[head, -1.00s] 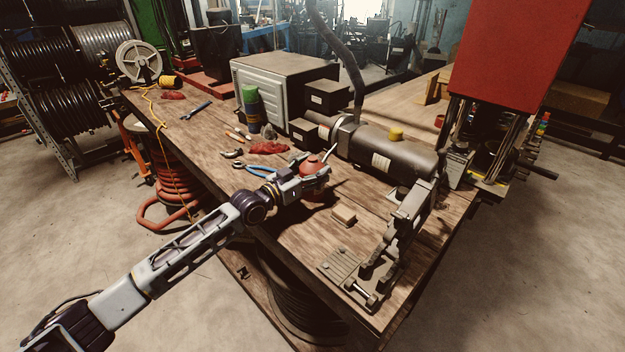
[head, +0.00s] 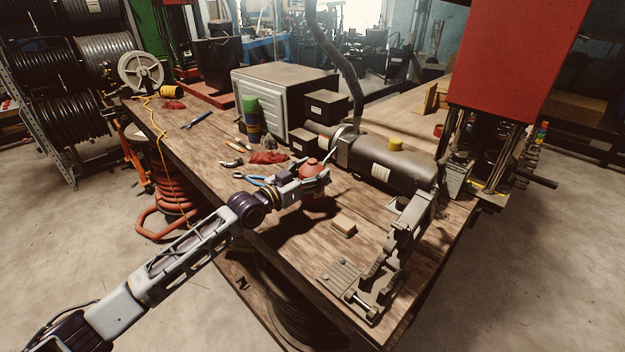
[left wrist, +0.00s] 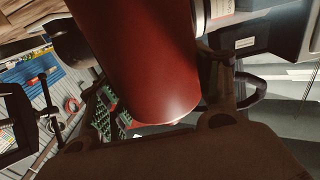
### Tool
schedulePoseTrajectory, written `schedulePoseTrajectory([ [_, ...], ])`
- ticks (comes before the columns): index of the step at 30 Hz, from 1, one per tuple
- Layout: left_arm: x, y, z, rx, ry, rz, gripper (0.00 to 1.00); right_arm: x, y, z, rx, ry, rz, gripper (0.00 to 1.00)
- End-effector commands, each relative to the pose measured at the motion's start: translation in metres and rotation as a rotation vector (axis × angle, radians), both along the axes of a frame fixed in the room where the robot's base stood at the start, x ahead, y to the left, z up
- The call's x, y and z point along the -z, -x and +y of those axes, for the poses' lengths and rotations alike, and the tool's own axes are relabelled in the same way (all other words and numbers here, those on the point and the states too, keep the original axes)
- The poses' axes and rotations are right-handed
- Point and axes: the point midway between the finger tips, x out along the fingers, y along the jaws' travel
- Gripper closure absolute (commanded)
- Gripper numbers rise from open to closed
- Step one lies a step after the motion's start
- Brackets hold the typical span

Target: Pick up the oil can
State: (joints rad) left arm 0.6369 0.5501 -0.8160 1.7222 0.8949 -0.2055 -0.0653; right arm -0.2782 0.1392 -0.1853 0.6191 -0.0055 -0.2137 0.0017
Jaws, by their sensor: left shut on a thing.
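The oil can is red with a domed top and a thin pale spout. In the head view the oil can (head: 311,169) is between the fingers of my left gripper (head: 316,182), over the workbench (head: 312,246). Its lower body is partly hidden by the gripper. In the left wrist view the red body of the oil can (left wrist: 145,60) fills the space between the fingers, which are shut on it. A dark shadow lies on the wood below and left of the can. My right gripper is not in view.
Behind stands a dark cylindrical machine (head: 385,165); a metal vise-like tool (head: 400,240) is at the bench's right edge. Blue-handled pliers (head: 254,180) and a red rag (head: 268,158) lie to the left.

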Motion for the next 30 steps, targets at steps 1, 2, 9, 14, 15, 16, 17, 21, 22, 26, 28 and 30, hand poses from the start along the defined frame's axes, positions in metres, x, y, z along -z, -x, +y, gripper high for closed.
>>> schedulePoseTrajectory([
  [1, -0.012, 0.000, -0.001, 0.001, 0.005, -0.008, 0.87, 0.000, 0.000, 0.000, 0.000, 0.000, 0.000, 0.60],
  [2, -0.015, 0.000, -0.001, 0.001, 0.004, -0.007, 0.87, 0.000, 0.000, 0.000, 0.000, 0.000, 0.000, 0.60],
  [9, -0.049, 0.000, 0.000, 0.001, 0.004, -0.008, 0.87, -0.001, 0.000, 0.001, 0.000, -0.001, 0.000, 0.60],
  [14, -0.066, 0.000, 0.000, 0.001, 0.004, -0.008, 0.87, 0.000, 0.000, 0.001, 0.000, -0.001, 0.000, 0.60],
  [15, -0.069, 0.000, 0.000, 0.001, 0.004, -0.006, 0.87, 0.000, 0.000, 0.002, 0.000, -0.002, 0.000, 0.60],
  [16, -0.071, 0.000, 0.000, 0.001, 0.004, -0.006, 0.87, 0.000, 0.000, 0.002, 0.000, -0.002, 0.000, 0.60],
  [17, -0.072, 0.000, 0.000, 0.001, 0.003, -0.006, 0.87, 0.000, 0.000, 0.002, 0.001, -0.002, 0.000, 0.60],
  [21, -0.077, 0.000, 0.000, 0.000, 0.004, -0.006, 0.87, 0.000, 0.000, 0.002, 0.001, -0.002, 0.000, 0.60],
  [22, -0.078, 0.000, 0.000, 0.000, 0.004, -0.006, 0.87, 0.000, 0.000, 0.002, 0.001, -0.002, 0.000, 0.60],
  [26, -0.078, 0.000, 0.000, 0.000, 0.004, -0.006, 0.87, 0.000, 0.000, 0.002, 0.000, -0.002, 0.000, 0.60],
  [28, -0.078, 0.000, 0.000, 0.000, 0.004, -0.006, 0.87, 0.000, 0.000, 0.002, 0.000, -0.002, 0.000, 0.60],
  [30, -0.078, 0.000, 0.000, 0.000, 0.004, -0.006, 0.87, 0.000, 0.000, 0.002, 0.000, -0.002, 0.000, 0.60],
])
